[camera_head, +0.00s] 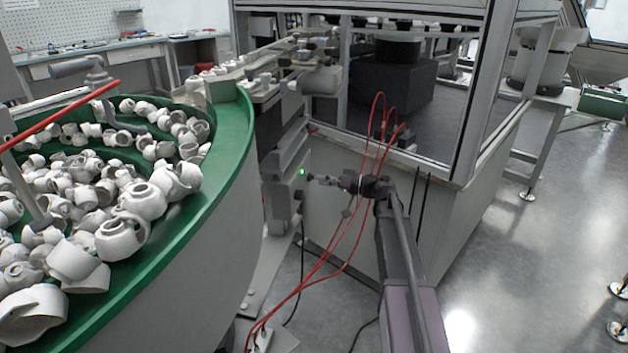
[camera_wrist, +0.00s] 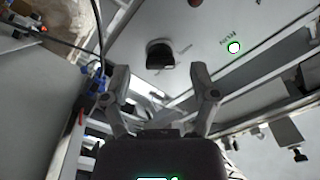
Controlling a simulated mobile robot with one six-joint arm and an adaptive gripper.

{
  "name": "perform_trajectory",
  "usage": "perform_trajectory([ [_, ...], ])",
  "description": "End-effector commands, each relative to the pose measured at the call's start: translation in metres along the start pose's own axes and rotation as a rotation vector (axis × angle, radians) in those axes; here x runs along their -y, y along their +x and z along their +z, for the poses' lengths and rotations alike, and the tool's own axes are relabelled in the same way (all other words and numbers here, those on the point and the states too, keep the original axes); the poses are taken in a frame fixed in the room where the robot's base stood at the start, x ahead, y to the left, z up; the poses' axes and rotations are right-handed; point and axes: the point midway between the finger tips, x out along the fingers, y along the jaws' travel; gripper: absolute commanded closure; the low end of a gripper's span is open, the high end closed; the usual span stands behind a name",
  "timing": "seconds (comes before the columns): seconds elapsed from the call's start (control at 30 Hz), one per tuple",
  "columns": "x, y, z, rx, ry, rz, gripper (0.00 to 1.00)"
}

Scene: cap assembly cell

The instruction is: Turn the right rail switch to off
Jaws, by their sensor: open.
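A black rotary knob (camera_wrist: 160,54), the rail switch, sits on a pale panel (camera_wrist: 195,32) in the wrist view. A lit green indicator (camera_wrist: 234,48) with small lettering is on the same panel to the knob's right. The green light (camera_head: 301,171) also shows in the head view, on a grey box below the rail. My gripper (camera_wrist: 160,72) is open and empty, its two fingers spread either side of the knob in the picture, with the knob just beyond the fingertips. In the head view my gripper (camera_head: 314,179) points left at the box. I cannot read the knob's setting.
A green-rimmed bowl feeder (camera_head: 232,120) full of white caps (camera_head: 120,236) stands left of the box. A glazed machine enclosure (camera_head: 400,195) is behind my arm. Red hoses (camera_head: 340,240) hang past my arm. Open floor (camera_head: 520,270) lies to the right.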

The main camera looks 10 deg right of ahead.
Motion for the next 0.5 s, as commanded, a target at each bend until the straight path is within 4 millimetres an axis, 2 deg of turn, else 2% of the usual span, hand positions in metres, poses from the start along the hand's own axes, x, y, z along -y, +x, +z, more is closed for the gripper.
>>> perform_trajectory([
  [0.2, 0.000, 0.019, 0.000, 0.000, 0.000, -0.001, 0.24],
  [0.5, 0.000, 0.025, 0.000, 0.000, 0.000, 0.000, 0.24],
])
